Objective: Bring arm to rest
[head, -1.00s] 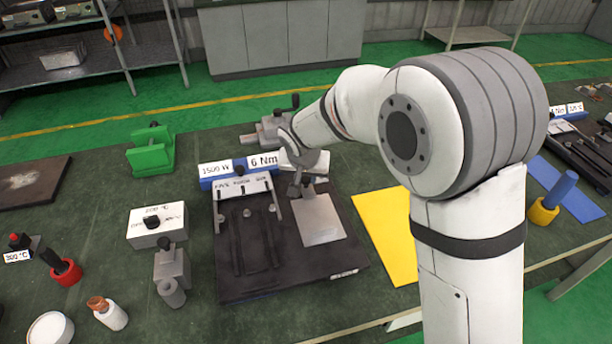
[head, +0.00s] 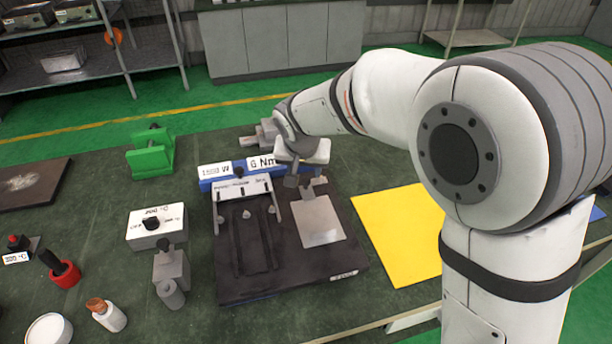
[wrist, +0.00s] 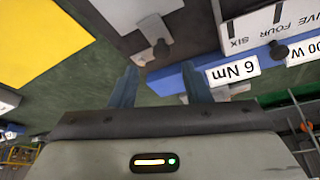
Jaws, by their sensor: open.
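My gripper (head: 298,182) hangs over the back right part of the dark fixture board (head: 285,278), just in front of the blue block with the "1500 W" and "6 Nm" labels (head: 213,171). In the wrist view its two fingers (wrist: 160,88) are apart with nothing between them. Beyond the fingertips in that view are green table surface, a light metal plate and the blue block (wrist: 168,81). The metal plate (head: 320,222) lies on the right side of the board. My arm reaches in from the right and hides part of the table there.
A yellow sheet (head: 400,235) lies right of the board. A green stand (head: 150,158), a white box with a knob (head: 143,235), a grey clamp (head: 171,268) and a red-based tool (head: 65,273) stand to the left. A grey vise (head: 262,135) stands behind the blue block.

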